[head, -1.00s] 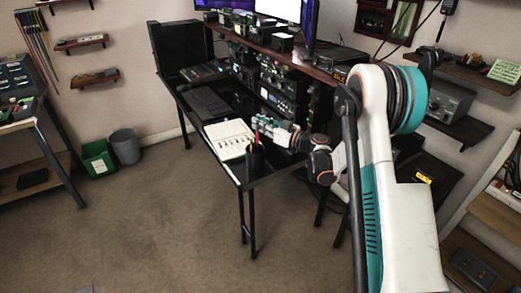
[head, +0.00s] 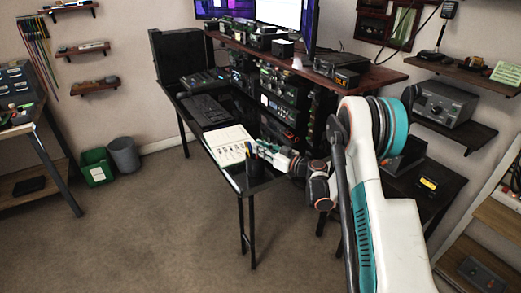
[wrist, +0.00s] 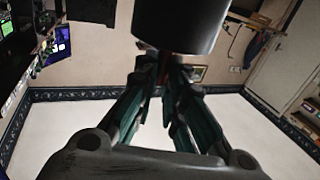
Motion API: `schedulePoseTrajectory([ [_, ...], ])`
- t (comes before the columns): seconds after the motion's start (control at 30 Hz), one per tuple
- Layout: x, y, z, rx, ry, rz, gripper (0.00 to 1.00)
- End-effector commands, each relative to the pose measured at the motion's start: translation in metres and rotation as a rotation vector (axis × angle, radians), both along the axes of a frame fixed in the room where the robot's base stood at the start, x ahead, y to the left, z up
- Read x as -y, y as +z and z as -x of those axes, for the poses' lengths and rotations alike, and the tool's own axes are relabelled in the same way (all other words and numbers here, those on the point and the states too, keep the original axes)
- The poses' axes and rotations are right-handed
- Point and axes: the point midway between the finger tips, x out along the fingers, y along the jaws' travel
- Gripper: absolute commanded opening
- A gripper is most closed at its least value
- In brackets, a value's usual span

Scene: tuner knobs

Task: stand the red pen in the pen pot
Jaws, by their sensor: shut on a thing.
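The black pen pot (head: 257,170) stands near the front corner of the desk, with a yellow and a dark pen (head: 247,152) showing at its top. My gripper (head: 259,148) is beside and above the pot's mouth. In the wrist view my gripper's fingers (wrist: 165,70) close together next to a large dark cylinder, apparently the pen pot (wrist: 180,25). A thin reddish strip between the fingertips appears to be the red pen (wrist: 160,82), mostly hidden by the fingers and pot. I cannot tell how far the pen is inside the pot.
An open notebook (head: 229,144) lies on the desk (head: 232,170) just left of the pot, with a keyboard (head: 207,109) behind it. Radio gear (head: 279,110) lines the back. A green bin (head: 97,166) and grey bin (head: 124,154) stand on the floor far left.

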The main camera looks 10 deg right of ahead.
Motion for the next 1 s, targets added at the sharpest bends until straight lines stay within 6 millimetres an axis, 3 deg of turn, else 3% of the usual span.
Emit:
schedulePoseTrajectory([
  [0.1, 0.0, -0.003, 0.0, 0.0, 0.0, 0.0, 0.0],
  [0.13, 0.0, -0.002, 0.0, 0.0, 0.0, 0.0, 0.17],
  [0.2, 0.0, -0.002, 0.0, 0.0, 0.0, 0.0, 0.3],
  [0.63, 0.002, 0.001, 0.002, 0.0, -0.001, 0.0, 0.3],
  [1.0, 0.046, 0.003, 0.054, 0.0, -0.003, 0.0, 0.3],
])
